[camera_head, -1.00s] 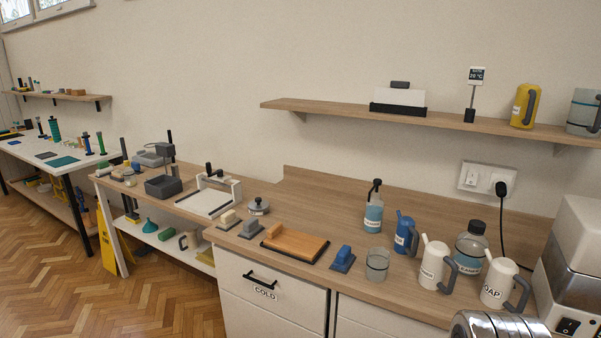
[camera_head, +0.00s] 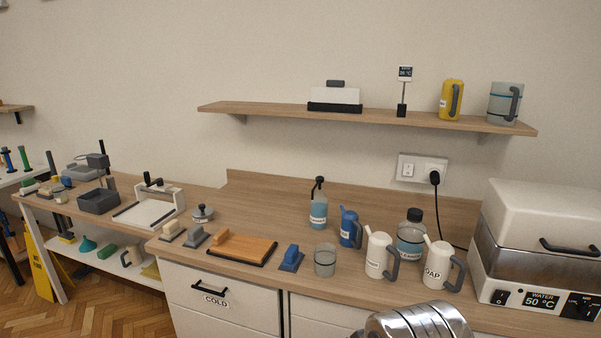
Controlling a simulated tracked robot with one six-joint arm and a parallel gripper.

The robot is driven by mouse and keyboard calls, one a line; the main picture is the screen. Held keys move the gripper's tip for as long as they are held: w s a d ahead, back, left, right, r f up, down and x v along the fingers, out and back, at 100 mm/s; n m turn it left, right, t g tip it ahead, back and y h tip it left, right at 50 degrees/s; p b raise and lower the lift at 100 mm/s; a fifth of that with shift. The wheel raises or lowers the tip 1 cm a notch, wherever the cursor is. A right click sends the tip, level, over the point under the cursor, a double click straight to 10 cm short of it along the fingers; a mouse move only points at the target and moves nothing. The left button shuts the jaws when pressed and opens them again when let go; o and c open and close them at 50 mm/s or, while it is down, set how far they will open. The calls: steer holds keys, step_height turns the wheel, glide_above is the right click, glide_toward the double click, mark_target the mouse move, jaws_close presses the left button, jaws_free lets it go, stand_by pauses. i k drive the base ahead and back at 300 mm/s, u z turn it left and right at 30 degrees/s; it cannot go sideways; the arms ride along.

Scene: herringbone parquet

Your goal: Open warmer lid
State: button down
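The warmer (camera_head: 490,286) stands at the right end of the wooden counter, cut off by the right picture edge. It has a white base with a display reading WATER 50 °C and a steel-looking middle band. Its white domed lid (camera_head: 545,212) is down on the body. A dark bar handle (camera_head: 570,248) sits low on the lid's front. My gripper is not in view.
White jugs (camera_head: 377,256), a clear bottle (camera_head: 411,235), a blue jug (camera_head: 350,228) and a glass (camera_head: 325,260) stand left of the warmer. A black cable runs from the wall socket (camera_head: 422,170) down behind it. A shelf (camera_head: 370,117) hangs above.

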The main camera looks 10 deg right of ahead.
mark_target(556, 220)
steer(key=z, duration=1.85)
steer(key=k, duration=0.65)
steer(key=u, duration=0.4)
steer(key=i, duration=1.2)
steer(key=u, duration=0.4)
